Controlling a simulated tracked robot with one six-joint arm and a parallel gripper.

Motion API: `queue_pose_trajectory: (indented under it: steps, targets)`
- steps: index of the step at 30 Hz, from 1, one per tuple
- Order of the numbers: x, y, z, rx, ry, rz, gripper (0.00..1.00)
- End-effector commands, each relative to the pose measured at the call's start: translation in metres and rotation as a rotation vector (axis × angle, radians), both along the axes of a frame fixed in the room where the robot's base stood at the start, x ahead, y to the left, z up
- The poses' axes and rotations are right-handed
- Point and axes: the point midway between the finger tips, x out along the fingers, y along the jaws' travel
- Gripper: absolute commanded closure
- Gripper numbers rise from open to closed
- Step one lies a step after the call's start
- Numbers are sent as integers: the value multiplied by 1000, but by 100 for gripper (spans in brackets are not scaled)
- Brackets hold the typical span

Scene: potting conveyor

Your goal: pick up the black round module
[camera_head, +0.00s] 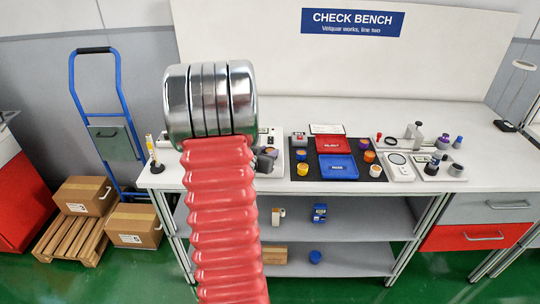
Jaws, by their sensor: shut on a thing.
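My gripper (265,162) is small and dark grey, low over the left part of the bench, just right of my red ribbed arm. It is shut on a small dark thing, which appears to be the black round module. My arm and the jaws hide most of it, so its outline is unclear. I cannot tell whether it still touches the bench top.
The white bench (420,110) carries a black mat with a red tray (333,145), a blue tray (338,167) and several small round parts. A magnifier plate (398,172) and a stand (414,135) are to the right. An upright yellow-topped tool (152,152) stands left.

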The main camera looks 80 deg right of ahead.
Motion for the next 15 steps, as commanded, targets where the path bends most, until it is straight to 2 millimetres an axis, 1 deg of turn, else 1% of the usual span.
queue_pose_trajectory:
  steps: [9,11,15]
  targets:
    - [0,0,2,-1,0,0,93]
    - [0,0,4,-1,-1,0,93]
    - [0,0,15,-3,0,0,93]
